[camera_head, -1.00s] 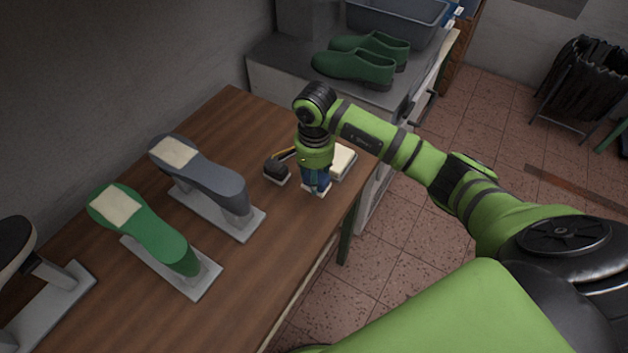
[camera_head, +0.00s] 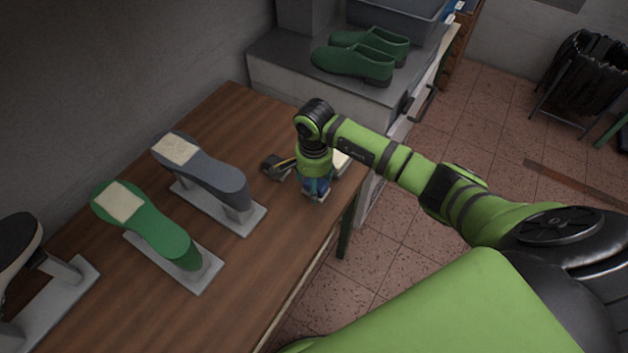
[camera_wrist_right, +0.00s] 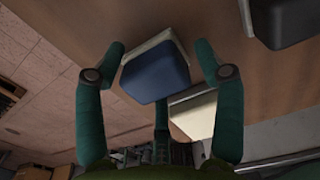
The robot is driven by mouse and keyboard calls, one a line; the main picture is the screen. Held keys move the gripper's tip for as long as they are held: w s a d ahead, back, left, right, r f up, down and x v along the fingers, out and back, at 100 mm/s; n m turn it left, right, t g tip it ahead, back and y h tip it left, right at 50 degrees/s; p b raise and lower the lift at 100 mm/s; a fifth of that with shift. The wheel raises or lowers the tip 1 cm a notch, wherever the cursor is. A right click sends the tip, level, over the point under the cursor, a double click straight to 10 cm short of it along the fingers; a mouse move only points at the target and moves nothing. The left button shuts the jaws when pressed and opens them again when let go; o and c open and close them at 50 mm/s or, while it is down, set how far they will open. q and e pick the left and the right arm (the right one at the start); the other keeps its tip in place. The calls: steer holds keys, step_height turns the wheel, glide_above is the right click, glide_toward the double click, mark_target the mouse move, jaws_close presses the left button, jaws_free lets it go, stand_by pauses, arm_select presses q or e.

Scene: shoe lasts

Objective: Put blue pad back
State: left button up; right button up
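The blue pad (camera_wrist_right: 155,75) has a pale layer along one side and sits on the wooden table. In the head view it shows as a small blue patch (camera_head: 316,188) beneath my right gripper, mostly hidden. In the right wrist view my right gripper (camera_wrist_right: 162,58) has its fingers spread around the pad, one to its left and one to its right, with small gaps visible. A third finger lies below the pad in that view. My left gripper is in no view.
A cream block (camera_wrist_right: 196,113) lies close beside the blue pad. A grey last (camera_head: 205,175) and a green last (camera_head: 150,225) stand further left. Green shoes (camera_head: 355,62) sit on the grey cabinet behind.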

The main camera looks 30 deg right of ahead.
steer(key=shift+r+p, duration=0.3)
steer(key=shift+p, duration=0.05)
steer(key=shift+w+r+b, duration=0.1)
steer(key=shift+r+b, duration=0.25)
step_height(320, 180, up, 11)
steer(key=b, duration=0.2)
